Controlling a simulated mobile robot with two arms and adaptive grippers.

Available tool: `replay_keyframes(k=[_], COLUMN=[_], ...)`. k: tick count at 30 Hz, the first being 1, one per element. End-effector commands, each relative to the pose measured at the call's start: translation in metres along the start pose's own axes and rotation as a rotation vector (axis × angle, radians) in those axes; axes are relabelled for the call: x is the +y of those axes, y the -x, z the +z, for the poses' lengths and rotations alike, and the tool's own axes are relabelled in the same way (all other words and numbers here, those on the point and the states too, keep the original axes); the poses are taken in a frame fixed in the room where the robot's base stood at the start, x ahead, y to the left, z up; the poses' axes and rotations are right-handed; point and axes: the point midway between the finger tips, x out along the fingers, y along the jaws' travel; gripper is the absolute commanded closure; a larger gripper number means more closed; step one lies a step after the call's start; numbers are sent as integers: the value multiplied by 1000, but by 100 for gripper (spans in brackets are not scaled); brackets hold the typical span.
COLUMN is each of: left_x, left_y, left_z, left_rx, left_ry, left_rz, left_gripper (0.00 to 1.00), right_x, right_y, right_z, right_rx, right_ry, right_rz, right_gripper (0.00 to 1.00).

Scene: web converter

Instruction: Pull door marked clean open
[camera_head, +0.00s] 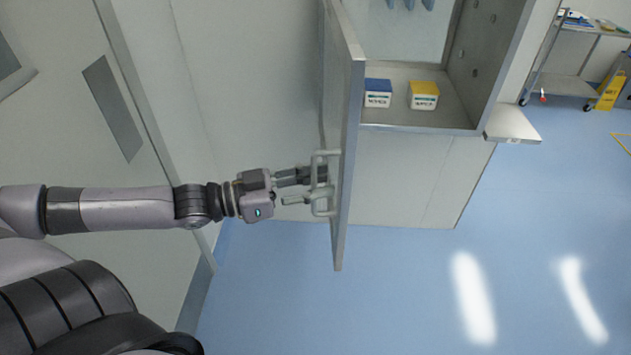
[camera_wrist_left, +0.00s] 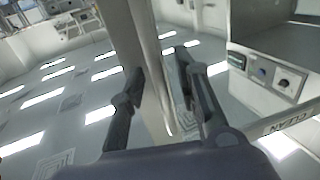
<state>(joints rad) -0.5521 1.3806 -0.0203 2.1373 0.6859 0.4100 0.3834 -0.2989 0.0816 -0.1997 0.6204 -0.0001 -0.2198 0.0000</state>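The cabinet door (camera_head: 347,150) stands swung out and is seen nearly edge-on in the head view, with the cabinet interior open to its right. A pale bracket-shaped handle (camera_head: 320,155) is on its left face. My left gripper (camera_head: 305,186) is at the handle, its two fingers spread apart; the upper finger reaches into the handle area, and contact is unclear. In the left wrist view the fingers (camera_wrist_left: 158,85) are apart, with a pale upright panel between them. Lettering reading CLEAN (camera_wrist_left: 286,124) shows on a strip at the lower right. My right gripper is not in view.
A blue-topped box (camera_head: 378,97) and a yellow-topped box (camera_head: 423,97) sit on the cabinet shelf. A small ledge (camera_head: 512,126) juts out at right. A wheeled cart (camera_head: 565,82) and yellow floor sign (camera_head: 609,91) stand far right. The blue floor in front is clear.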

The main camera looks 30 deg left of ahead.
Motion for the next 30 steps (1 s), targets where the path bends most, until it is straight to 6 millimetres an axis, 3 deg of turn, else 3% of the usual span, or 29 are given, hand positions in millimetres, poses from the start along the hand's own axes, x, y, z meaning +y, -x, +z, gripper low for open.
replay_keyframes(k=[21,30], left_x=[1,-1], left_y=[26,62], left_z=[2,-1], left_rx=[-4,5], left_ry=[4,-1], left_rz=[0,-4], left_gripper=[70,70], right_x=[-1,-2], right_y=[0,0], right_z=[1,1], right_rx=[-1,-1], right_ry=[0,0], right_rz=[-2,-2], right_gripper=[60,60])
